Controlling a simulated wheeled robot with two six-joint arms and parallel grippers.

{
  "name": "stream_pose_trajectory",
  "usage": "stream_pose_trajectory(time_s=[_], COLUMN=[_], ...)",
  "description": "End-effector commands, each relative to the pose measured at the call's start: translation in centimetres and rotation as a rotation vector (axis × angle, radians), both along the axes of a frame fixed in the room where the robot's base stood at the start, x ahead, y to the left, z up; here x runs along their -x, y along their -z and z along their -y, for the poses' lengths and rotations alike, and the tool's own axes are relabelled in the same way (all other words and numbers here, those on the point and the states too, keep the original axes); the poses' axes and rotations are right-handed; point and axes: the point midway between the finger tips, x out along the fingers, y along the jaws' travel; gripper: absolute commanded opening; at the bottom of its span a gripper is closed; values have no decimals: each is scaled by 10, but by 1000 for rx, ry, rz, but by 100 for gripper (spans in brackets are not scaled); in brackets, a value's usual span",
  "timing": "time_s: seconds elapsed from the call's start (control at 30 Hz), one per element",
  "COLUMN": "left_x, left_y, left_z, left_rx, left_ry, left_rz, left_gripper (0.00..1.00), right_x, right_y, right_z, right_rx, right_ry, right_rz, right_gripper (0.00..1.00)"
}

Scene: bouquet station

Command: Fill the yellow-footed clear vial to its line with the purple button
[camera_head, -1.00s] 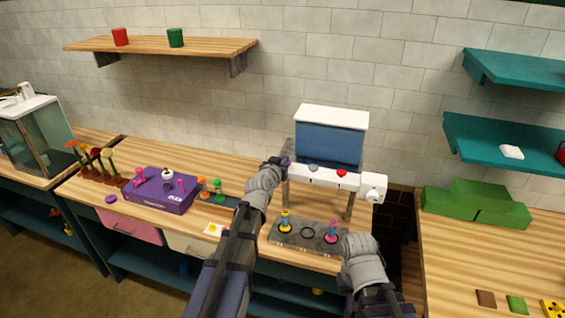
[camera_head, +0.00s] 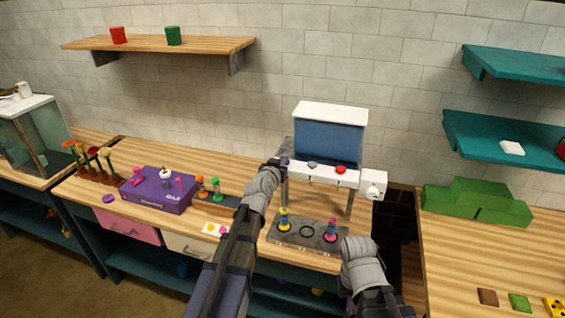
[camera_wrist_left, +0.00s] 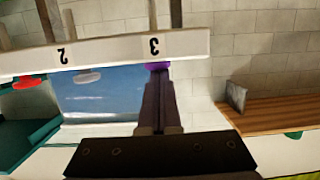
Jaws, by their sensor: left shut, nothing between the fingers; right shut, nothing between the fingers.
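The white dispenser bar (camera_head: 325,174) sits under a blue tank (camera_head: 329,138), with a red button (camera_head: 341,170) and a grey-blue button (camera_head: 312,165). The purple button (camera_wrist_left: 157,66) is at the mark 3 in the left wrist view, which looks upside down. My left gripper (camera_head: 284,163) is shut and empty, its tips at the purple button and apparently touching it. The yellow-footed vial (camera_head: 284,217) stands upright on the dark tray (camera_head: 308,246), below the left end of the bar. Its fill level is too small to tell. My right gripper (camera_head: 355,244) is shut near the tray's right end.
A pink vial (camera_head: 331,231) stands in the tray's right place; the middle ring (camera_head: 307,232) is empty. A purple box (camera_head: 160,192), orange vial (camera_head: 201,187) and green vial (camera_head: 217,189) stand left of my left arm. A dark gap lies right of the table.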

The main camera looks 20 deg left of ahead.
Motion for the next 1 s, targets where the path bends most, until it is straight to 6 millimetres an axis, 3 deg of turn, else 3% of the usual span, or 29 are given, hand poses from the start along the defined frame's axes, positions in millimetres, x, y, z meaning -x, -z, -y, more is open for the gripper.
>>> stream_pose_trajectory(time_s=[0.03,0.27,0.63,0.8,1.0], left_x=[4,4,5,53,90], left_y=[8,-1,-52,-56,-65], left_z=[2,3,7,5,4], left_rx=[-3,-4,-3,-1,-1], left_ry=[13,11,2,-1,0], left_rz=[-25,-22,1,1,2], left_gripper=[0,0,0,0,0], right_x=[0,0,0,1,1], right_y=[2,-6,-51,-56,-65], right_z=[0,0,0,0,0], right_rx=[0,0,-1,0,0], right_ry=[0,1,1,0,-1], right_rz=[0,0,-1,-2,-2], right_gripper=[0,0,0,0,0])
